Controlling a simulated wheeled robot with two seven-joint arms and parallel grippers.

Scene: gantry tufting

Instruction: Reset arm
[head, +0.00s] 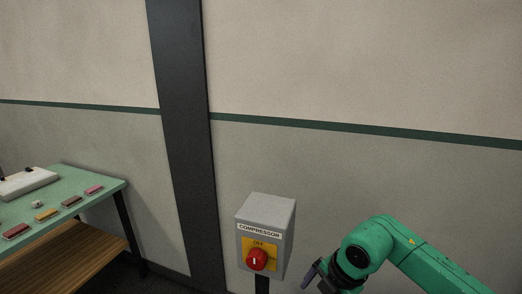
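My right arm, green with a dark wrist, comes in from the lower right. Part of its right gripper (311,273) shows at the bottom edge as a dark finger shape, just right of the compressor box and apart from it in the picture. The rest of the gripper is cut off or hidden, so its opening cannot be told. My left gripper is not in view.
A grey box labelled COMPRESSOR (280,234) stands on a dark post, with a red knob (257,260) on a yellow plate marked OFF. A green table (75,182) at left holds several small coloured blocks and a white tray (28,182). A dark column (185,130) stands against the wall.

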